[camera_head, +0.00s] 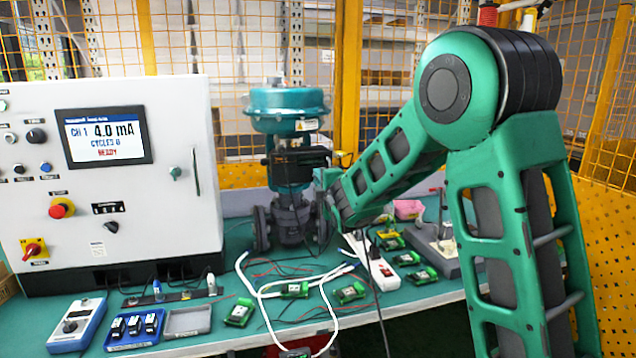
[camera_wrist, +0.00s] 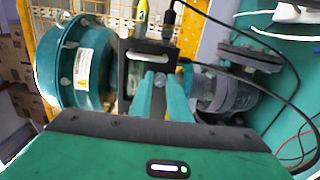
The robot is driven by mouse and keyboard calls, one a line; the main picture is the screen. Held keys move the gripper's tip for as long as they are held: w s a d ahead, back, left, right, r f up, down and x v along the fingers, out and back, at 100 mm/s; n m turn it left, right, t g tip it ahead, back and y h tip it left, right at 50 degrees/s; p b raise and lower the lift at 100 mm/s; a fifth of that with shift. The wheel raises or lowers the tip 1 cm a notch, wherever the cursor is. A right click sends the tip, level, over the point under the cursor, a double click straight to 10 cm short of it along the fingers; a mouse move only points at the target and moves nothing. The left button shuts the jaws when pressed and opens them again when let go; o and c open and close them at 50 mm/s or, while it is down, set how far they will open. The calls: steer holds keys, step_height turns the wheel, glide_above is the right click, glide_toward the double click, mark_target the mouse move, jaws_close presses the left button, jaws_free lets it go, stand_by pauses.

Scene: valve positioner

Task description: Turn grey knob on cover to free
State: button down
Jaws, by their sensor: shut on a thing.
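A teal valve actuator (camera_head: 288,105) stands at the back of the bench, with the black positioner (camera_head: 292,160) below it. In the wrist view the positioner cover (camera_wrist: 133,75) faces me, turned sideways, with a pale window strip in it. My gripper (camera_wrist: 160,84) reaches the cover with its two teal fingers close together. They are shut on the small grey knob (camera_wrist: 160,78), of which only a little shows between the fingertips. I cannot read the knob's setting. In the head view my arm's end is beside the positioner, and the fingers are too small to make out.
A white control panel (camera_head: 110,180) stands at the left, its screen showing 4.0 mA. Black cables (camera_wrist: 262,75) run beside the positioner. Small green boards, a white power strip (camera_head: 372,265), trays and loose wires cover the bench (camera_head: 225,345). A yellow mesh fence is behind.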

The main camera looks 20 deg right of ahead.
steer(key=shift+a+f, duration=0.2)
steer(key=shift+f, duration=0.05)
steer(key=c, duration=1.9)
jaws_free()
steer(key=shift+c, duration=0.2)
steer(key=shift+d+r, duration=0.1)
steer(key=s, duration=1)
steer(key=shift+s, duration=0.35)
